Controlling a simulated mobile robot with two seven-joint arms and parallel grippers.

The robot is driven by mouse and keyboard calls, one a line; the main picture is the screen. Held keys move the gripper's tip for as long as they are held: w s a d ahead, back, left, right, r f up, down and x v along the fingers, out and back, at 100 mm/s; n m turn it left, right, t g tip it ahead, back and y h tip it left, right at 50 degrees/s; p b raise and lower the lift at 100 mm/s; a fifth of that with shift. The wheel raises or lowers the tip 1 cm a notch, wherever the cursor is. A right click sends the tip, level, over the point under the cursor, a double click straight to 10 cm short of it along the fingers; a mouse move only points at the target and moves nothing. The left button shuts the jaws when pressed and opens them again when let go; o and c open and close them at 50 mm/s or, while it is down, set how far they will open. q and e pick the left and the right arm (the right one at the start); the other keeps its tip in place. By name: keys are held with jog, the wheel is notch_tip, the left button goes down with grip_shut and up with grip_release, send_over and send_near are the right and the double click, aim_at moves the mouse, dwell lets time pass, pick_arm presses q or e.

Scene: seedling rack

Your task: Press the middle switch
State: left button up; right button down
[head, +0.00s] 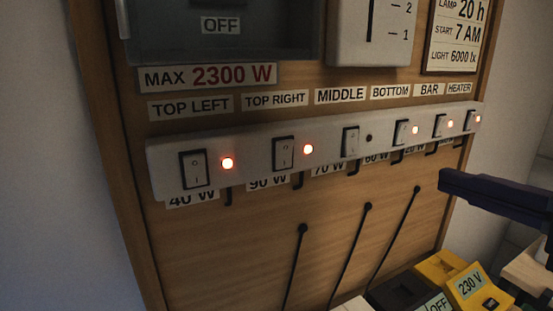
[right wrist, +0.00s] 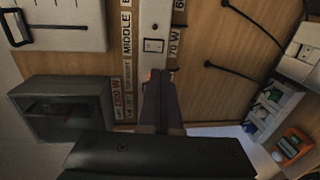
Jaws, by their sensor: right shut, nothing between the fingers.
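The middle switch (head: 350,141) is a small white rocker in a dark frame on the pale switch strip (head: 260,153), under the MIDDLE label (head: 340,95). The lamp (head: 369,138) to its right is dark. My right gripper (head: 441,182) comes in from the right in the head view, below the strip, and its fingers are shut and empty. In the right wrist view the fingertips (right wrist: 160,75) point toward the strip and appear just below the middle switch (right wrist: 153,45). Contact cannot be told, but a gap shows in the picture. My left gripper is not in view.
The other switches, such as top left (head: 194,169) and top right (head: 283,153), have lit orange lamps. Black cables (head: 345,255) run down the wooden panel. A yellow box marked 230 V (head: 468,283) stands low at the right. A dark OFF box (head: 220,30) is above.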

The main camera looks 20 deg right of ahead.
jog(key=p, duration=0.4)
send_near(353, 153)
jog(key=w, duration=0.5)
jog(key=shift+w+a+f, duration=0.1)
jog(key=shift+w+a, duration=0.05)
jog(key=shift+a, duration=0.1)
jog(key=shift+w+f, duration=0.2)
jog(key=shift+w, duration=0.55)
